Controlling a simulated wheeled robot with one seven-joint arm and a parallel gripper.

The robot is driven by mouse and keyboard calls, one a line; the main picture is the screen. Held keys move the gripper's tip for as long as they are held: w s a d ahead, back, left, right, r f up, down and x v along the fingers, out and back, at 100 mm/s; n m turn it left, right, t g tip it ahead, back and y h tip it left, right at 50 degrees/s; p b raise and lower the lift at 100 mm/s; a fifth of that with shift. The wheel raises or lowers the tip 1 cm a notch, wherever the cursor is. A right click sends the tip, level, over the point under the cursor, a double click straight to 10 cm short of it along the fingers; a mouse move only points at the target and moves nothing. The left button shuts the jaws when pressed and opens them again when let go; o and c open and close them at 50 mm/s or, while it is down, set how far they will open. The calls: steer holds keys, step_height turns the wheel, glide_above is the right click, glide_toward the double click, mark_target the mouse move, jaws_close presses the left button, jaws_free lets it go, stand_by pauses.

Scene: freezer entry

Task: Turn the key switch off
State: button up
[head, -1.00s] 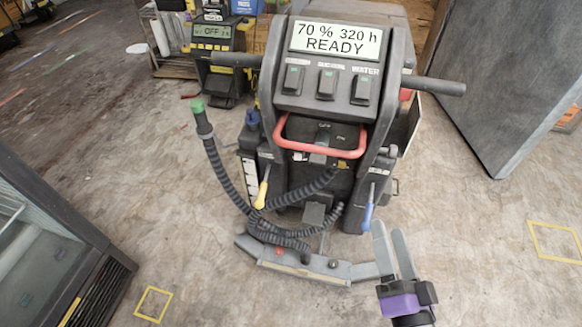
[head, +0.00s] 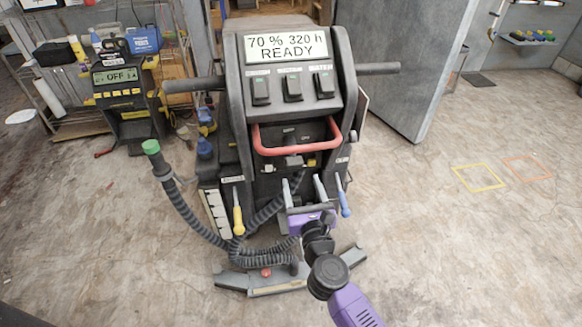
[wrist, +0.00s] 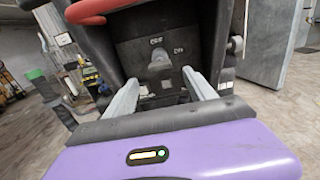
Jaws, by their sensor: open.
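The key switch (wrist: 158,64) is a grey knob on the dark recessed panel of the floor machine, with OFF above it and ON to its upper right in the wrist view. In the head view the key switch (head: 289,138) sits behind the red handle bar. Which mark it points to is not clear. The machine's display (head: 287,47) reads "70 % 320 h READY". My gripper (head: 301,184) is open and empty, in front of and below the panel. In the wrist view its two fingers (wrist: 160,82) point toward the key switch, apart from it.
A yellow lever (head: 238,215) and a blue lever (head: 344,200) flank the front. A ribbed hose (head: 190,212) hangs at the left. Another unit (head: 117,90) showing OFF stands behind left.

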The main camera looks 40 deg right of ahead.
mark_target(296, 166)
steer(key=shift+x, duration=3.8)
steer(key=c, duration=1.4)
